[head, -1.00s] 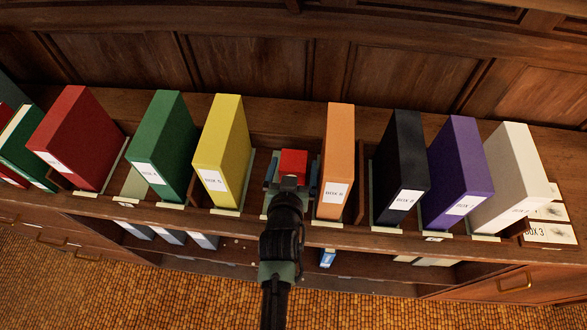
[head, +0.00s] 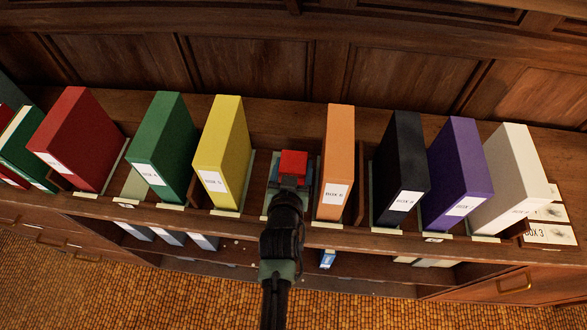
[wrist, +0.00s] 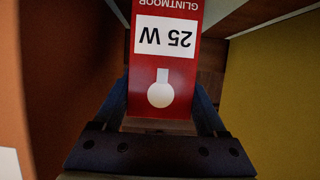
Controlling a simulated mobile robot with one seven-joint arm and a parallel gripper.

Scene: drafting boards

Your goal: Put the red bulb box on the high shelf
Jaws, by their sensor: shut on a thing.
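The red bulb box (head: 293,163) sits in the gap between the yellow and orange box files on the upper board of the wooden shelf (head: 247,228). In the wrist view the red bulb box (wrist: 150,92) fills the middle, with an upside-down "25 W" label and a white bulb picture. My gripper (head: 292,180) reaches in from the front, and its two blue fingers (wrist: 163,105) are shut on the box's sides. My wrist hides the lower front of the box in the head view, so I cannot tell whether it rests on the board.
The yellow file (head: 222,152) stands close on the left and the orange file (head: 336,160) close on the right. Green (head: 168,140), black (head: 402,165) and purple (head: 458,170) files line the same board. A panelled wall (head: 240,65) rises behind. A lower shelf lies beneath.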

